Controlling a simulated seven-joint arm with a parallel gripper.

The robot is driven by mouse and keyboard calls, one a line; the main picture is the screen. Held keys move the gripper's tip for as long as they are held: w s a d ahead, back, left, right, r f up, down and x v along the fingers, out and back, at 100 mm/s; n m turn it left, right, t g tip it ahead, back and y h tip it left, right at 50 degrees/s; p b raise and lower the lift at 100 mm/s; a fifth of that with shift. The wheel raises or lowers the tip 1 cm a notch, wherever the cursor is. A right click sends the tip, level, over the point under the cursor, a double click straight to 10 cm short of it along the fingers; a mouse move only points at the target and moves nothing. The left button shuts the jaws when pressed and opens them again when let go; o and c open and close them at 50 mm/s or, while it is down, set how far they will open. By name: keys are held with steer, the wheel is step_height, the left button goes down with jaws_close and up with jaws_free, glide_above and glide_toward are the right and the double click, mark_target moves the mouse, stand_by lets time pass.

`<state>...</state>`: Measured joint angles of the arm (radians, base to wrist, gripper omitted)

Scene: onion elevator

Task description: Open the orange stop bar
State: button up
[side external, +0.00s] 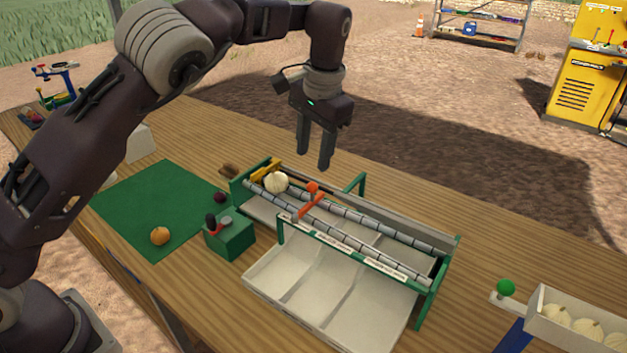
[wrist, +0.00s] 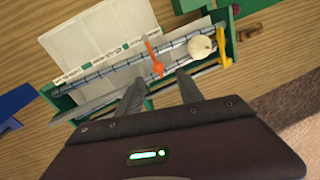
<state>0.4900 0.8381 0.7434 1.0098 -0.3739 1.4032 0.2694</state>
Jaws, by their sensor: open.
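The orange stop bar (side external: 307,207) lies across the roller conveyor, with a round orange knob (side external: 312,188) at its far end. It also shows in the wrist view (wrist: 154,57), just beyond my fingertips. A pale onion (side external: 276,182) sits on the rollers left of the bar, apart from it; in the wrist view the onion (wrist: 200,46) is right of the bar. My gripper (side external: 314,162) is open and empty, pointing down above the far side of the conveyor, and does not touch the bar. In the wrist view its two fingers (wrist: 160,92) are spread apart.
The green-framed roller conveyor (side external: 350,232) has a pale sorting tray (side external: 330,290) in front. A green box with a red-and-black lever (side external: 229,236) stands left of it. A green mat (side external: 150,205) holds an orange onion (side external: 160,236). A bin of pale onions (side external: 580,325) stands at right.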

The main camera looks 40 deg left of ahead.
mark_target(313, 183)
steer(key=f, duration=0.5)
steer(key=w+f, duration=0.1)
steer(key=f, duration=0.2)
steer(key=shift+a, duration=0.35)
jaws_close()
stand_by(0.9)
